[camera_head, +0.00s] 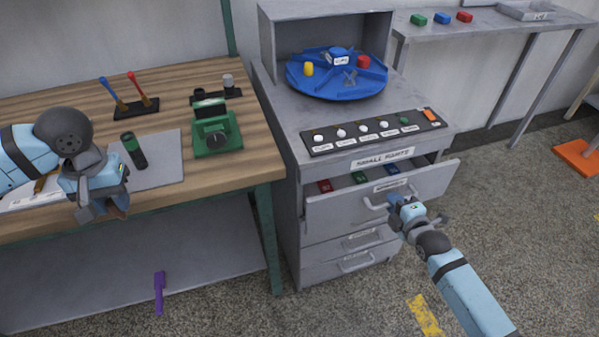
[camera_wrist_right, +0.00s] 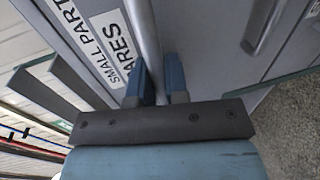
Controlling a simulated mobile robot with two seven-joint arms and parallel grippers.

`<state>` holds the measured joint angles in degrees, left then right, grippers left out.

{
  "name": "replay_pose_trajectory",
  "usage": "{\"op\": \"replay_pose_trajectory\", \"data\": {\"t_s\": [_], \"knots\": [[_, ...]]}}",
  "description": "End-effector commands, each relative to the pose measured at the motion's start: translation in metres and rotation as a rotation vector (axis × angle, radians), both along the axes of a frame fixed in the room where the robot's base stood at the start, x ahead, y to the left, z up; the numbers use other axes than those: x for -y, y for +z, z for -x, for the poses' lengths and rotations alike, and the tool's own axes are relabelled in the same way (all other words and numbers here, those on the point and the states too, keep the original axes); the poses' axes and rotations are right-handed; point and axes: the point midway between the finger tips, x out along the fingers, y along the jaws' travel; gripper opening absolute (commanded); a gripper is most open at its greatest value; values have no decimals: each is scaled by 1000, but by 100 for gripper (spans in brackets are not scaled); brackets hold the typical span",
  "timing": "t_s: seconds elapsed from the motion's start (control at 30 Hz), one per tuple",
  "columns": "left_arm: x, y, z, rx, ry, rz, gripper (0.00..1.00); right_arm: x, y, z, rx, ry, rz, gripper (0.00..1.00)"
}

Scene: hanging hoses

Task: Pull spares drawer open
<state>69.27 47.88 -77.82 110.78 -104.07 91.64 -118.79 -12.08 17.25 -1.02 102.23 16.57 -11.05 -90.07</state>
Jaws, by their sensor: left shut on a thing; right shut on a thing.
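The spares drawer (camera_head: 335,213) is the top drawer of the grey cabinet (camera_head: 290,190) and stands partly open. A red block (camera_head: 324,186), a green block (camera_head: 359,177) and a blue block (camera_head: 391,169) show inside it. My right gripper (camera_head: 393,207) is shut on the drawer's bar handle (camera_head: 372,205). In the right wrist view, my right gripper (camera_wrist_right: 158,82) has its blue fingers on either side of the handle (camera_wrist_right: 143,35), beside a label ending in "ARES". My left gripper (camera_head: 105,207) is over the workbench's front edge, shut on a small brownish thing, mostly hidden.
Two lower drawers with handles (camera_head: 356,262) are shut. A blue turntable (camera_head: 337,80) and a control strip (camera_head: 372,132) are on the cabinet. The wooden workbench (camera_head: 225,75) stands left, with a purple tool (camera_head: 159,292) below. Floor in front of the drawer is clear except my arm.

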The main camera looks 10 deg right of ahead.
Motion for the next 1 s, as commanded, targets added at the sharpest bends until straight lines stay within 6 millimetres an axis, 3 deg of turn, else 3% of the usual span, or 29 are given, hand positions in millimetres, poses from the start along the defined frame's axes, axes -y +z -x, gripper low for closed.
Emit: {"op": "replay_pose_trajectory", "data": {"t_s": [0.03, 0.1, 0.5, 0.7, 1.0], "knots": [[0, 17, 0, 0, 0, 0, 7, 1, 6, 16, -9, 3, 3, 0], [0, 29, 0, 0, 0, 0, 7, 2, 6, 36, -10, 1, 3, 0], [0, 81, 0, 0, 0, 0, 7, 10, 4, 141, -8, -1, -1, 0], [0, 95, 0, 0, 0, 0, 7, 13, 3, 177, -5, -1, -1, 0], [0, 103, 0, 0, 0, 0, 7, 16, 1, 202, -2, -1, -2, 0]]}}
